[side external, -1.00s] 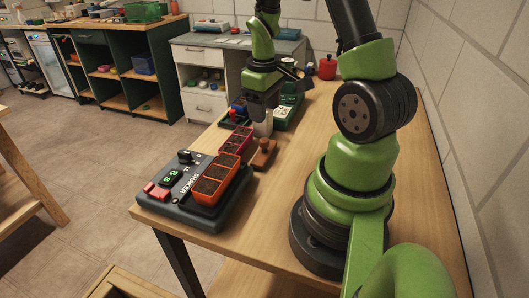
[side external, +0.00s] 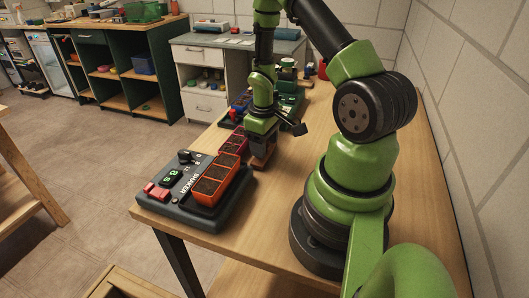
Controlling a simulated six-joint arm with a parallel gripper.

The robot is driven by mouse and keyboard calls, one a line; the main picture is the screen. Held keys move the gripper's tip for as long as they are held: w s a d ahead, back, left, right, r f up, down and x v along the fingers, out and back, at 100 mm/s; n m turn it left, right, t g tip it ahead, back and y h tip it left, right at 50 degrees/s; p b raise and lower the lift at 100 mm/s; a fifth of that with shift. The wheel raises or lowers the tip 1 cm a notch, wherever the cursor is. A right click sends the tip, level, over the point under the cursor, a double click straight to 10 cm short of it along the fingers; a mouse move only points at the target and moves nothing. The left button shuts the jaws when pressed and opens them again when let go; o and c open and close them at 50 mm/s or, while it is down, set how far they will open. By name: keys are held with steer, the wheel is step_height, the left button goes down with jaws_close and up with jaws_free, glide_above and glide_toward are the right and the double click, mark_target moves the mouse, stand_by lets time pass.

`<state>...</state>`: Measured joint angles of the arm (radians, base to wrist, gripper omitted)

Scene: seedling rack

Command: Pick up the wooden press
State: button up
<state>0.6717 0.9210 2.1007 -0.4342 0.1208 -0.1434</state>
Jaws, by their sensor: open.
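The wooden press (side external: 259,164) stands on the bench just right of the red soil blocks. Only its reddish-brown lower part shows, and its knob is hidden behind my gripper. My gripper (side external: 258,151) points down right over the press, with its fingers at the height of the knob. The jaws are open, and I cannot see from this side whether the fingers touch the knob.
A dark shaker (side external: 178,208) with a lit display carries orange-red soil-filled pots (side external: 208,193) at the bench's left edge. A crimson pot (side external: 234,143) stands close beside my gripper. Green equipment (side external: 289,102) is behind.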

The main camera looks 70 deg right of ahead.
jaws_close()
steer(key=shift+r, duration=0.1)
step_height(320, 180, up, 10)
steer(key=shift+f, duration=0.1)
stand_by(0.6)
steer(key=c, duration=0.7)
jaws_free()
steer(key=shift+c, duration=1.1)
